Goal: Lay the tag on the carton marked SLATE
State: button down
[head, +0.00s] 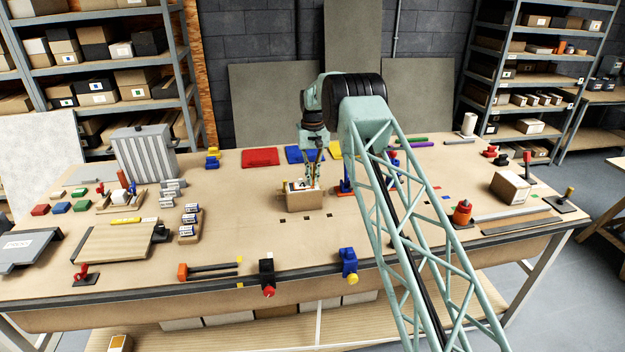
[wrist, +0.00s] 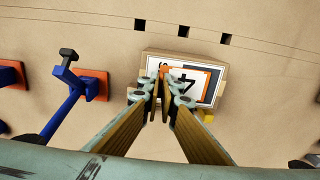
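A small brown carton (head: 305,202) stands near the middle of the bench. My gripper (wrist: 159,84) points down over the carton, fingertips close together with a narrow gap. The fingers hide part of the piece; a grip on it is not clear.
A blue stand with orange feet (wrist: 76,84) is close beside the carton. Another carton (head: 511,188) stands at the bench's right. Bare bench lies in front of the carton.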

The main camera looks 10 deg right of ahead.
jog(key=shift+f, duration=0.15)
jog(key=c, duration=2.9)
grip_release()
jog(key=shift+r+b, duration=0.6)
jog(key=shift+r, duration=5.55)
jog(key=shift+r, duration=0.15)
